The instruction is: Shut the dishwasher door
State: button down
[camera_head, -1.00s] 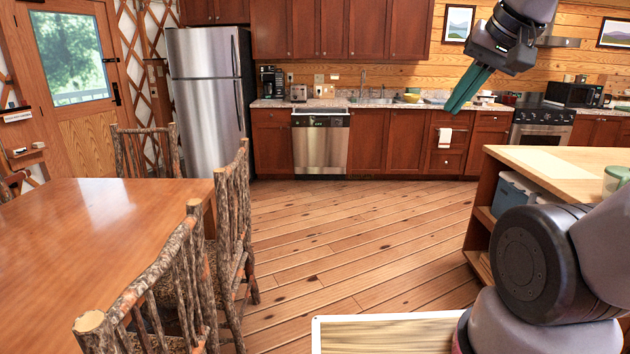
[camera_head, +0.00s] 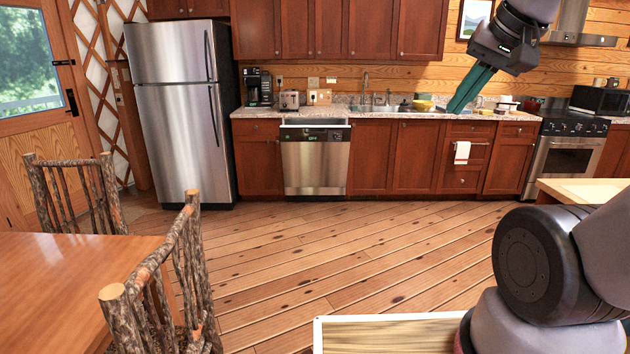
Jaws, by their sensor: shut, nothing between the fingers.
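The dishwasher (camera_head: 315,165) has a stainless steel front with a black control strip along its top. It stands under the counter between red-brown cabinets, left of the middle of the view. Its door looks slightly ajar: the top edge leans out, and a narrow pale gap shows between it and the counter. My gripper (camera_head: 459,105) has green fingers pressed together, pointing down and left. It is empty, raised in the air at the upper right, well in front of and to the right of the dishwasher.
A wooden table (camera_head: 80,285) and a rough log chair (camera_head: 165,285) stand at the left. An island top (camera_head: 590,190) is at the right, partly hidden by my arm. The plank floor (camera_head: 350,250) between them is clear up to the dishwasher. A fridge (camera_head: 180,110) stands left of the cabinets.

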aim_at(321, 163)
jog(key=i, duration=1.05)
jog(key=i+u, duration=0.15)
jog(key=i, duration=0.95)
jog(key=i+j, duration=0.15)
jog(key=i, duration=0.75)
jog(key=i+j, duration=0.15)
jog(key=i, duration=0.75)
jog(key=i+j+z, duration=0.15)
jog(key=i+j, duration=0.15)
jog(key=i, duration=0.15)
